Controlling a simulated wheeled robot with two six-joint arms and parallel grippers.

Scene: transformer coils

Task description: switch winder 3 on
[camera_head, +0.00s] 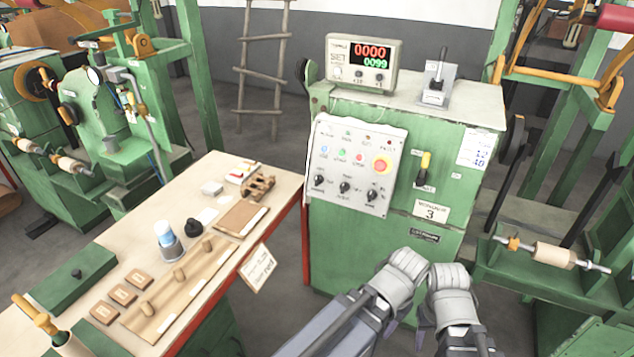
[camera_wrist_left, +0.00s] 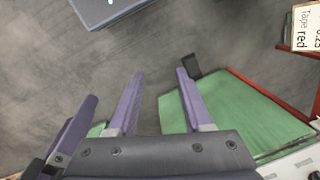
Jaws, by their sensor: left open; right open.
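Winder 3 is the green cabinet (camera_head: 340,262) in the middle, marked by a "3" plate (camera_head: 431,211). A yellow-tipped lever switch (camera_head: 425,162) sits on its front above the plate, with its yellow end up; its small labels are too small to read. The control panel (camera_head: 357,165) left of it has several knobs, lamps and a red button on yellow. My right gripper (camera_head: 425,312) is low in front of the cabinet, apart from the switch, open and partly hidden. My left gripper (camera_wrist_left: 160,73) is open and empty over the floor in the left wrist view.
On the cabinet stand a lit counter box (camera_head: 362,64) reading 0000 and 0099 and a lever box (camera_head: 437,85). A cluttered worktable (camera_head: 222,170) with a red edge stands left. A shaft with a spool (camera_head: 553,255) is at right. Floor shows between table and cabinet.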

